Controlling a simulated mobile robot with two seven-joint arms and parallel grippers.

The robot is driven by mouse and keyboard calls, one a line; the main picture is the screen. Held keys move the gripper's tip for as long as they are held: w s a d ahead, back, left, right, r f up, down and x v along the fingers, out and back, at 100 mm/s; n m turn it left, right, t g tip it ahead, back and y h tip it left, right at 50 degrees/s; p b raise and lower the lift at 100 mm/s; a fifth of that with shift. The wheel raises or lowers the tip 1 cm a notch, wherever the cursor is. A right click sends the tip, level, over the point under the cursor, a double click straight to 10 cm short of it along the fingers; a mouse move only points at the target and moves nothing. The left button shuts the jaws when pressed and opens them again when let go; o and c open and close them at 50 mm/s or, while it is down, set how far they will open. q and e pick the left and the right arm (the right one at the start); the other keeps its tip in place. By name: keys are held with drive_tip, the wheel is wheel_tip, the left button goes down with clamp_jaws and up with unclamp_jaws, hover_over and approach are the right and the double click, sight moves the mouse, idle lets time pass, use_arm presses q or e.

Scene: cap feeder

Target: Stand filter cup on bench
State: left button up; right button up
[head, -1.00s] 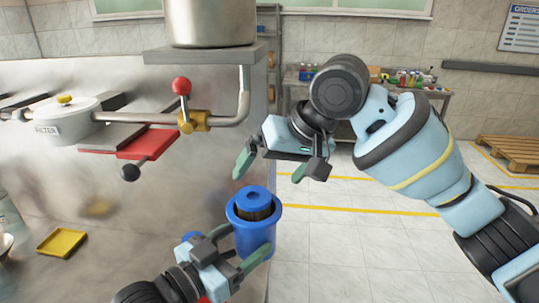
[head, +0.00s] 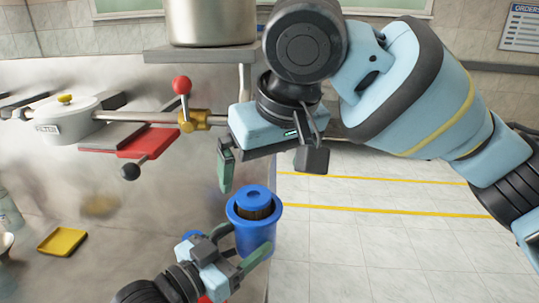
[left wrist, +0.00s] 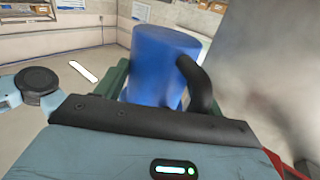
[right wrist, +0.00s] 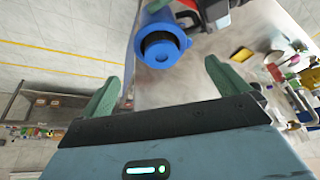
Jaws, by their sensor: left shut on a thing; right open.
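The blue filter cup (head: 256,236) is upright at the right edge of the steel bench (head: 140,215), with a dark brown core showing in its open top. It also shows in the left wrist view (left wrist: 165,65) and in the right wrist view (right wrist: 158,50). My left gripper (head: 242,258) is shut on the cup from the lower left. I cannot tell whether the cup's base touches anything. My right gripper (head: 268,170) is open and empty, above the cup and apart from it; its two green fingers show in the right wrist view (right wrist: 160,80).
A white filter housing (head: 65,120) with a yellow knob sits on a pipe at the left. A red-balled valve lever (head: 182,86) and a red plate (head: 140,145) stand over the bench. A yellow tray (head: 62,242) lies on it. A steel pot (head: 210,22) is on a shelf.

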sight(257, 199)
use_arm(q)
drive_tip(key=shift+r, duration=0.1)
use_arm(e)
drive_tip(key=x, duration=1)
drive_tip(key=c, duration=0.8)
use_arm(q)
drive_tip(key=o, duration=1.1)
use_arm(e)
drive_tip(key=shift+w+r, duration=0.1)
drive_tip(key=shift+c, duration=0.4)
use_arm(q)
drive_tip(key=shift+o, duration=0.2)
drive_tip(key=v, duration=0.7)
drive_tip(key=shift+s+a, duration=0.15)
drive_tip(key=shift+a, duration=0.05)
